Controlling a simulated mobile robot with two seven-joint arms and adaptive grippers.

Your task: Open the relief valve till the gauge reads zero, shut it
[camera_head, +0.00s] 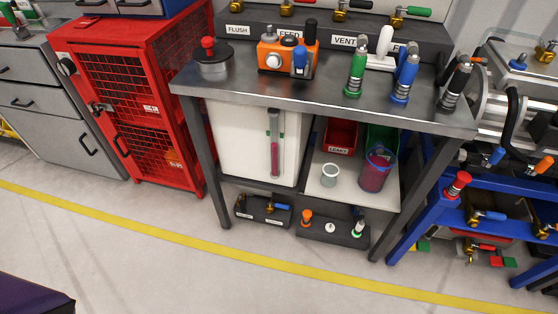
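Neither of my grippers is in view. An orange unit (288,54) stands on the grey bench, with a small round pale face (273,61) that may be a gauge; its reading is too small to tell. It has a blue knob (300,61) in front and a dark upright part behind. Brass valves with coloured levers sit on the rear ledge above labels FLUSH (236,30), FEED (289,36) and VENT (344,40); an orange lever (300,10) and a green lever (417,11) show. I cannot tell which is the relief valve.
A red mesh cabinet (128,95) stands left, a blue rack (440,205) right. Open floor with a yellow line (190,240) lies in front.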

